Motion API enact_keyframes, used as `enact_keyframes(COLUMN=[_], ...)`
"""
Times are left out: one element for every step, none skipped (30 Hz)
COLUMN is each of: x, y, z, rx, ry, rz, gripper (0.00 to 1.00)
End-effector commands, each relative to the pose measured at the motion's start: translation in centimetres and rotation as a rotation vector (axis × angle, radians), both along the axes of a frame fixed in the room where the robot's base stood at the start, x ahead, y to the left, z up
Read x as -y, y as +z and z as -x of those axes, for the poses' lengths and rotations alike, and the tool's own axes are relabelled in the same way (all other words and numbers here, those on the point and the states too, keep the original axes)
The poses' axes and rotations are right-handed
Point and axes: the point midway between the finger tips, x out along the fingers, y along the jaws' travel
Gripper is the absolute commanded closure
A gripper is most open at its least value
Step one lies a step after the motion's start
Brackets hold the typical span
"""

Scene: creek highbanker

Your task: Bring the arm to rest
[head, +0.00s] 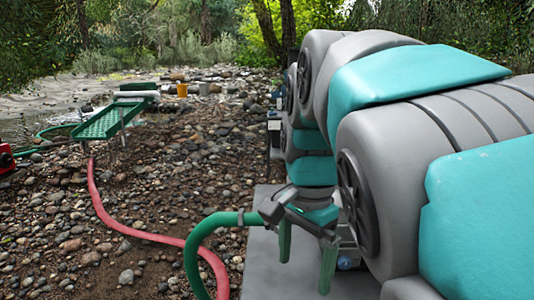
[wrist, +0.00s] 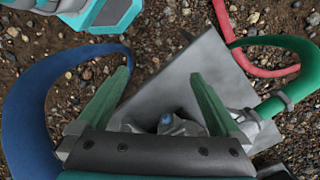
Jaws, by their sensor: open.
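My gripper (head: 306,258) has two green fingers that point down and stand apart, with nothing held between them. It hangs over a grey slab (head: 262,248) in the head view, in front of my bulky grey and teal arm. In the wrist view my gripper (wrist: 160,76) also shows its fingers spread. Between and beyond them is a grey metal part with a blue spot (wrist: 166,119), partly hidden by the gripper. I cannot tell how far below the fingers it is.
A green hose (head: 195,252) with a metal fitting curves beside the slab. A red hose (head: 112,224) crosses the stones. A thick blue hose (wrist: 28,105) loops at left in the wrist view. A green sluice (head: 108,122) stands on rocky ground, with a yellow bucket (head: 182,90) behind.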

Motion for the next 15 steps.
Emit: enact_keyframes(x=[0.6, 0.9, 1.3, 1.7, 2.1, 2.6, 3.0, 3.5, 4.2, 4.7, 5.1, 5.7, 6.1, 6.5, 7.0], y=[-0.6, -0.9, -1.3, -1.6, -2.0, -2.7, -3.3, -3.9, -4.8, -5.5, -6.3, -7.4, -8.2, -9.0, -10.0], z=[0.6, 0.9, 1.2, 1.5, 1.9, 2.6, 3.1, 3.6, 4.5, 5.2, 6.0, 7.0, 7.7, 8.6, 9.8], rx=[-0.007, -0.010, -0.010, -0.010, -0.012, -0.019, -0.025, -0.028, -0.034, -0.037, -0.043, -0.051, -0.054, -0.062, -0.068], ry=[0.017, 0.031, 0.051, 0.067, 0.085, 0.112, 0.135, 0.161, 0.201, 0.234, 0.270, 0.319, 0.357, 0.397, 0.450], rz=[-0.002, -0.004, -0.005, -0.007, -0.008, -0.010, -0.011, -0.013, -0.014, -0.017, -0.019, -0.024, -0.026, -0.027, -0.032], gripper=[0.00, 0.00, 0.00, 0.00, 0.00, 0.00, 0.00, 0.00, 0.00, 0.00, 0.00, 0.00, 0.00, 0.00, 0.00])
